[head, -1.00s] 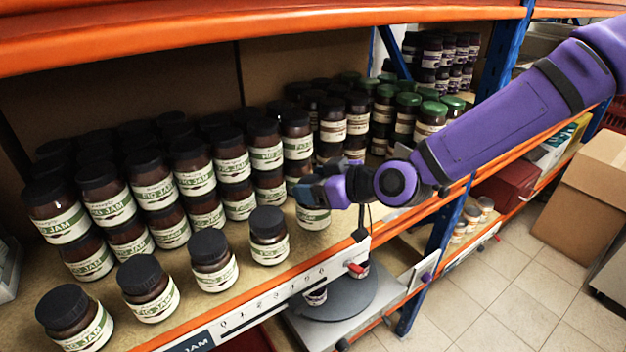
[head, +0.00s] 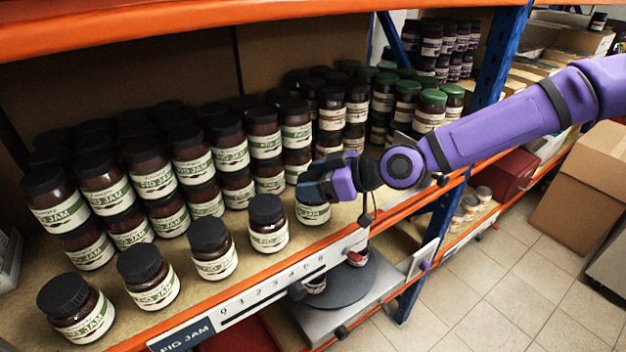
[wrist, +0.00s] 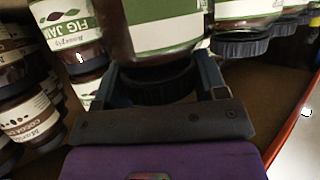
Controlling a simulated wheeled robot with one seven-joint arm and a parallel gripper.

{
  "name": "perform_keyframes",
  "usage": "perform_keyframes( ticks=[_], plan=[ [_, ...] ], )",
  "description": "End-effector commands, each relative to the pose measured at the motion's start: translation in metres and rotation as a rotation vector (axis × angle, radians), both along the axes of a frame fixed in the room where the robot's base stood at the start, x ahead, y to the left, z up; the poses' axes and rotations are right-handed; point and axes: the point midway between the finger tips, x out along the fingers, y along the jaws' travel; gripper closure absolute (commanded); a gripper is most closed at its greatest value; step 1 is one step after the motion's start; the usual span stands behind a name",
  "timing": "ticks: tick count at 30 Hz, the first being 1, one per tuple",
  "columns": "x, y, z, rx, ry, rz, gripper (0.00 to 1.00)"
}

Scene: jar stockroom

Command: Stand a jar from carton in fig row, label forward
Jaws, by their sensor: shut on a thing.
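My gripper (head: 328,180) is shut on the dark lid of a fig jam jar (head: 313,213). The jar is upright at the right end of the front fig row, and its green and white label shows towards the shelf's front. I cannot tell whether its base touches the board. In the wrist view my gripper (wrist: 160,90) has its fingers either side of the black lid, and the held jar's pale label (wrist: 165,40) shows beyond. Several front-row fig jars stand to the left, the nearest one (head: 268,225) a small gap away, labels facing outward.
Stacked fig jars (head: 160,180) fill the shelf behind. Cocoa jars (wrist: 25,115) show at left in the wrist view, and green-lidded jars (head: 430,110) stand further right. The orange front beam (head: 250,300) carries a numbered strip. A dark turntable (head: 345,285) sits below.

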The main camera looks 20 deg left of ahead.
Motion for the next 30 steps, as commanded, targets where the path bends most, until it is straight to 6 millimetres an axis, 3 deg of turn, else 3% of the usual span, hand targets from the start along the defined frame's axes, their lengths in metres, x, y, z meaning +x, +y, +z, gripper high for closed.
perform_keyframes(
  ticks=[30],
  plan=[
    [-0.0002, 0.0000, -0.0052, -0.001, 0.001, 0.003, 0.95]
  ],
)
